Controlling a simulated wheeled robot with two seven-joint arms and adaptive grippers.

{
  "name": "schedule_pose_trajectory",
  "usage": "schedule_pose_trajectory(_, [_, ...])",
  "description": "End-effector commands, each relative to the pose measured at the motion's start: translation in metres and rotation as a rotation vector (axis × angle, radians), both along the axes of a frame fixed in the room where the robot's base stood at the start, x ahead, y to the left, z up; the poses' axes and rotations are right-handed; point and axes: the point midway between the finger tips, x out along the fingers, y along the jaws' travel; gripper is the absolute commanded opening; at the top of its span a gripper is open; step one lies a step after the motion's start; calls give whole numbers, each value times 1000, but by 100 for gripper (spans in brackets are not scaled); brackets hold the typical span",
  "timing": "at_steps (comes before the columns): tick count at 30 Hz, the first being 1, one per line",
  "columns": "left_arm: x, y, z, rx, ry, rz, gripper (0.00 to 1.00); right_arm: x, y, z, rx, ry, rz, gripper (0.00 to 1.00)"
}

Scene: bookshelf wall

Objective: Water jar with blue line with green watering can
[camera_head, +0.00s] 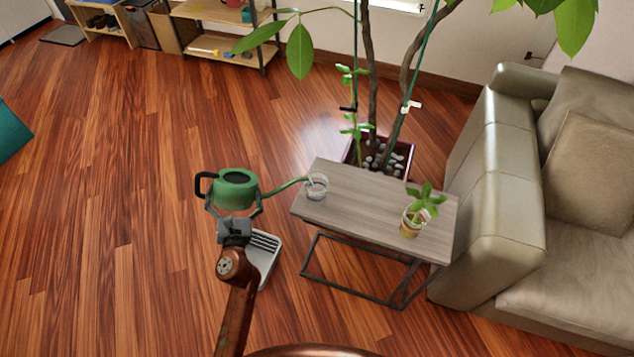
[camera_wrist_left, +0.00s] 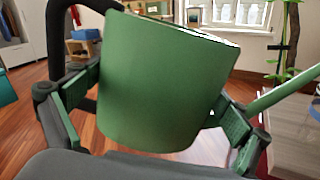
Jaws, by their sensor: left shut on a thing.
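The green watering can (camera_head: 237,190) is held off the floor left of the small table, its black handle on the left. My left gripper (camera_head: 234,211) is shut around its body; in the left wrist view the can (camera_wrist_left: 165,82) sits between both fingers, its rim sloping down to the right. Its thin spout points right, and the tip appears at or just over the rim of a clear jar (camera_head: 317,187) at the table's left end. I cannot make out a blue line on it, or any flowing water. A potted seedling (camera_head: 410,224) stands near the table's right end. My right gripper is out of view.
The grey wooden table (camera_head: 365,204) has a dark metal frame. A beige sofa (camera_head: 495,200) stands close on its right, and a large planter (camera_head: 380,157) with a tall plant behind it. Shelves (camera_head: 225,45) line the back.

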Motion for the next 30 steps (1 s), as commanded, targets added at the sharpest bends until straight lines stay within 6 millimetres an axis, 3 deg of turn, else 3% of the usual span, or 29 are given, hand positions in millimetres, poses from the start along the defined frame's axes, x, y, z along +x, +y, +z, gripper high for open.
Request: schedule_pose_trajectory(30, [1, 0, 7, 15, -3, -2, 65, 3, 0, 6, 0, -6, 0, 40])
